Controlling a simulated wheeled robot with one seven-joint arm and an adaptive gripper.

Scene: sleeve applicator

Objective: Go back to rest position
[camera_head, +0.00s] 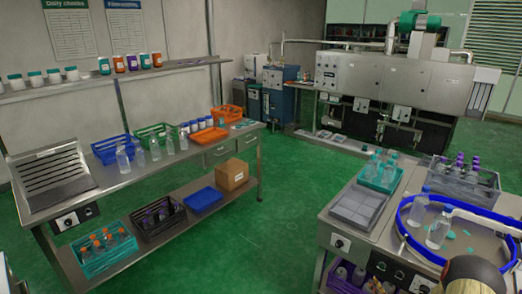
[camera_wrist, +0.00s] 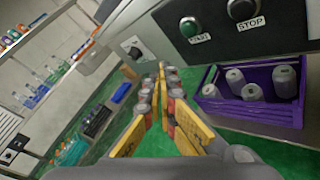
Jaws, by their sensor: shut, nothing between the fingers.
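My gripper (camera_wrist: 162,75) shows in the wrist view, its two yellow and grey fingers brought together at the tips with nothing between them. It is beside the front of the right-hand machine table, below and left of a green START button (camera_wrist: 190,28) and a black STOP button (camera_wrist: 243,8). In the head view, a dark, rounded part of my arm shows at the bottom right corner, and the gripper's fingers are out of sight there.
A purple crate (camera_wrist: 250,118) with grey-capped containers is right of my gripper. The machine table (camera_head: 345,235) carries a blue ring with bottles (camera_head: 438,230). A steel bench (camera_head: 150,180) with crates stands left. Green floor (camera_head: 285,210) between them is clear.

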